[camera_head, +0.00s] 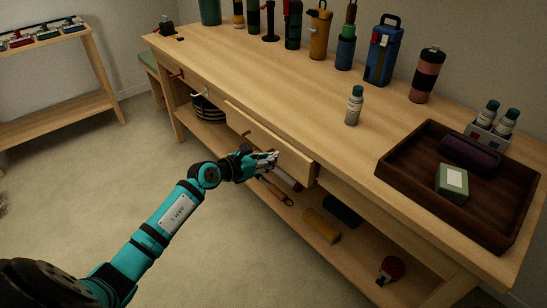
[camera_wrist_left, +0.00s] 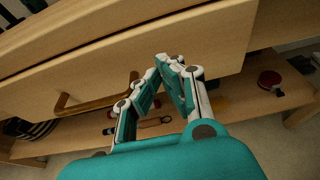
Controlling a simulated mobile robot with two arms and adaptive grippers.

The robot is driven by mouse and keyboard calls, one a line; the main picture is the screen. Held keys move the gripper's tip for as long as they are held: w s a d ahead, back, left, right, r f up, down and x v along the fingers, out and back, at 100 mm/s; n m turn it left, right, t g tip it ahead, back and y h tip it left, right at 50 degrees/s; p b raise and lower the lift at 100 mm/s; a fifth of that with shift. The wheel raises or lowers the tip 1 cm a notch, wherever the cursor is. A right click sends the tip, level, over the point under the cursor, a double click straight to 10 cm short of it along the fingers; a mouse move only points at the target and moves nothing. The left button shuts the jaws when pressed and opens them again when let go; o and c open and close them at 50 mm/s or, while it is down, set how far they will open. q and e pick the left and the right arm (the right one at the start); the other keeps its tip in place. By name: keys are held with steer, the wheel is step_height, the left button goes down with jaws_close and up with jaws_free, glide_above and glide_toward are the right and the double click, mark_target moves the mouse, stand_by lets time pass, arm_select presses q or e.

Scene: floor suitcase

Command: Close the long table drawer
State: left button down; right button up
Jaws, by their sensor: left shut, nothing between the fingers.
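The long table drawer (camera_head: 285,149) is in the side of the wooden table. Its front panel stands out from the table edge, more clearly at the right end, so the drawer is partly open. In the left wrist view the drawer front (camera_wrist_left: 215,45) fills the upper part, with a bar handle (camera_wrist_left: 85,106) left of the fingers. My left gripper (camera_wrist_left: 168,62) is shut and empty, fingertips close to the panel; I cannot tell whether they touch. My right gripper is not in view.
Bottles and flasks stand along the table's back, with a small bottle (camera_head: 354,106) nearer the edge. A dark tray (camera_head: 396,173) holds a green box and a purple case. The lower shelf carries a yellow roll (camera_head: 321,226) and a red item (camera_head: 390,269).

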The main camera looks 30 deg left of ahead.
mark_target(281, 149)
arm_select(q)
steer(key=shift+w+d, duration=0.3)
steer(key=shift+w, duration=0.4)
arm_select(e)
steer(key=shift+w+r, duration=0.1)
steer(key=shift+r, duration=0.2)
arm_select(q)
steer(key=w, duration=0.1)
steer(key=w+d, duration=0.1)
steer(key=w, duration=0.1)
steer(key=shift+w+d, duration=0.25)
steer(key=shift+w, duration=0.15)
steer(key=shift+w+d, duration=0.1)
steer(key=shift+w, duration=0.1)
steer(key=shift+r, duration=0.15)
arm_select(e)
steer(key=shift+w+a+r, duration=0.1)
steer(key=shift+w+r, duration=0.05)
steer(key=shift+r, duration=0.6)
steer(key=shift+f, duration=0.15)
